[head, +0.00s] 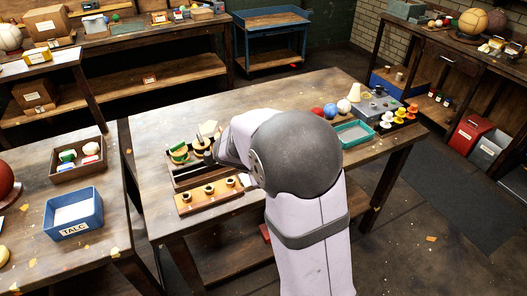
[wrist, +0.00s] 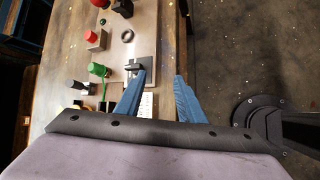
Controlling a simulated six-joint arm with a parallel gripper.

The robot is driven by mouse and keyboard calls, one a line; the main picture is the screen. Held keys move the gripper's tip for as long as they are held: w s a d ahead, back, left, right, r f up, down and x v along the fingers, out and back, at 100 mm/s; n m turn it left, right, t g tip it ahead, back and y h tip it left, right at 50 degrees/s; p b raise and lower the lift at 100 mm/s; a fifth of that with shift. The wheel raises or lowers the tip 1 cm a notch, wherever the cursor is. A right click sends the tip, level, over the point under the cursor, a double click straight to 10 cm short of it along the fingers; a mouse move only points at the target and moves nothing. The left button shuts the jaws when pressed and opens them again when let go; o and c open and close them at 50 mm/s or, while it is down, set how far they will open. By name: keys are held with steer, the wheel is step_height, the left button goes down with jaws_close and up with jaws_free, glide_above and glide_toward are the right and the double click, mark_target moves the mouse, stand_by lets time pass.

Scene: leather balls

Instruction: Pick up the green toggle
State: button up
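In the wrist view, a small green piece (wrist: 98,69) stands out from the tan panel, left of my gripper; I take it for the green toggle. My gripper (wrist: 160,76) has two blue fingers spread apart, with nothing between them. The left fingertip is close to a small dark block (wrist: 138,66) and overlaps it in the picture; I cannot tell whether they touch. The green piece is apart from both fingers. In the head view, my own arm hides the gripper, and I cannot pick out the toggle.
The table edge and open floor (wrist: 225,60) lie to the right. In the head view, a teal tray (head: 354,133) stands right of my arm.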

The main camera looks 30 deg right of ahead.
steer(key=w+f+n+t+b, duration=0.1)
steer(key=w+n+b, duration=0.1)
steer(key=w, duration=0.3)
steer(key=w+d+f+n+t+h+b, duration=0.1)
steer(key=w+f+n+t+b, duration=0.1)
steer(key=w+n, duration=0.3)
steer(key=w+d+f+n+t+h+b, duration=0.1)
steer(key=w+f+n+t+b, duration=0.1)
steer(key=w+n+b, duration=0.2)
steer(key=shift+w+d+f, duration=0.1)
steer(key=shift+w+d, duration=0.05)
steer(key=shift+w, duration=1.15)
steer(key=shift+w+n+t, duration=0.35)
steer(key=shift+n+t, duration=0.05)
steer(key=shift+p+x, duration=1.15)
steer(key=shift+x, duration=4.75)
steer(key=c, duration=0.7)
